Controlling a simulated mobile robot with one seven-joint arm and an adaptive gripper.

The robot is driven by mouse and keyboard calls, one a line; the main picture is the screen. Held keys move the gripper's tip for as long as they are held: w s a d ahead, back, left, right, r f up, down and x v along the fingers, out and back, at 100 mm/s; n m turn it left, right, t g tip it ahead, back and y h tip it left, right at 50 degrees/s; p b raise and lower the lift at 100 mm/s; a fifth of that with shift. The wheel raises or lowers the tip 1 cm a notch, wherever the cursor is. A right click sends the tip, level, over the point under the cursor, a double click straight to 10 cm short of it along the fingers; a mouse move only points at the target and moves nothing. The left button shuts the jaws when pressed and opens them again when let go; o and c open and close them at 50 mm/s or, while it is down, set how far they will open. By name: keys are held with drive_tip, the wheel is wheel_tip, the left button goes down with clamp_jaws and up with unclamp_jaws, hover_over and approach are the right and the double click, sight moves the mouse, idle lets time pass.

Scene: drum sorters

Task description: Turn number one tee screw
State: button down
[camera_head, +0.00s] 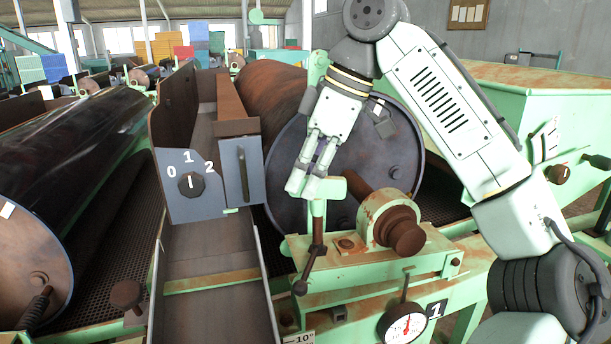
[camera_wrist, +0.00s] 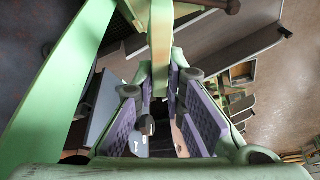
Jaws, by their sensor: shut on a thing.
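The number one tee screw (camera_head: 317,238) is a dark, rusty stem with a slanted bar and knobbed end, at the front of the green drum mount, left of the rusty bearing. My gripper (camera_head: 312,187) points down above it. Its fingers are closed around a narrow green upright bar (camera_head: 318,208) directly over the dark stem. In the wrist view my gripper's purple pads (camera_wrist: 165,115) stand on either side of a green, rust-worn bar (camera_wrist: 161,45). The exact contact between pads and bar is partly hidden. A number 1 plate (camera_head: 437,309) stands beside a dial gauge.
A large drum (camera_head: 345,155) is right behind my gripper. The rusty bearing (camera_head: 395,222) sits close on its right. A blue-grey selector panel marked 0, 1, 2 (camera_head: 180,205) and a chute (camera_head: 215,310) are on the left. The dial gauge (camera_head: 403,325) is below.

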drive_tip(key=c, duration=1.8)
unclamp_jaws()
drive_tip(key=shift+w+d, duration=0.1)
drive_tip(key=shift+d, duration=0.15)
drive_tip(key=shift+o, duration=0.7)
drive_tip(key=shift+a, duration=0.1)
drive_tip(key=shift+v, duration=3.8)
